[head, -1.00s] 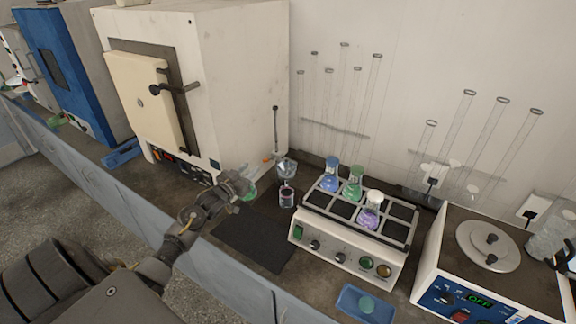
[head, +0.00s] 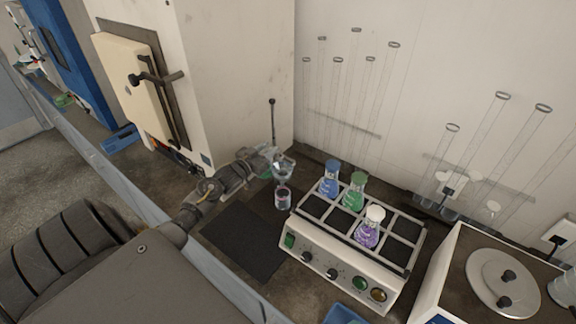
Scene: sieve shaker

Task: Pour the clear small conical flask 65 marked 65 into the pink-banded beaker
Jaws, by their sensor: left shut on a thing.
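My left gripper (head: 268,158) reaches in from the left and is shut on a small glass vessel (head: 265,174), taken to be the clear conical flask. The gripper hides most of it, only a faint greenish glassy edge shows, and no mark is readable. A small glass beaker (head: 283,199) with a pinkish band stands on the bench just below and right of the gripper. A clear funnel-like glass piece (head: 285,171) on a thin upright rod shows above the beaker, close to the gripper. My right gripper is not in view.
A white shaker (head: 330,262) right of the beaker carries blue (head: 330,182), green (head: 354,194) and purple (head: 368,230) flasks. A dark mat (head: 245,240) lies in front, bare. A large white oven (head: 235,80) stands behind left.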

